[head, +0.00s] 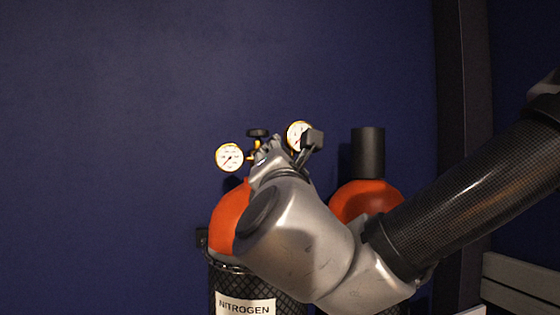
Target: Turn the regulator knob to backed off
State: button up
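The regulator sits on top of the left cylinder (228,215), which has an orange shoulder and a NITROGEN label (245,308). Its two white-faced, yellow-rimmed gauges show: the left gauge (229,157) and the right gauge (298,135), partly covered. A small black knob-like part (257,133) stands between the gauges; I cannot tell whether it is the regulator knob or the cylinder valve. My gripper (272,152) is at the regulator, in front of its body. My wrist hides most of the regulator body and the fingertips, so contact and finger opening cannot be seen.
A second orange cylinder (366,198) with a black cap (368,152) stands to the right, partly behind my arm. A dark mesh sleeve (226,281) wraps the left cylinder. A blue wall (110,120) is behind. A dark post (462,110) stands at right. Space left of the regulator is clear.

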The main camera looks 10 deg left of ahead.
dwell(0.5)
jog(key=o, duration=1)
jog(key=v, duration=1.2)
jog(key=shift+f, duration=0.1)
jog(key=shift+n, duration=0.3)
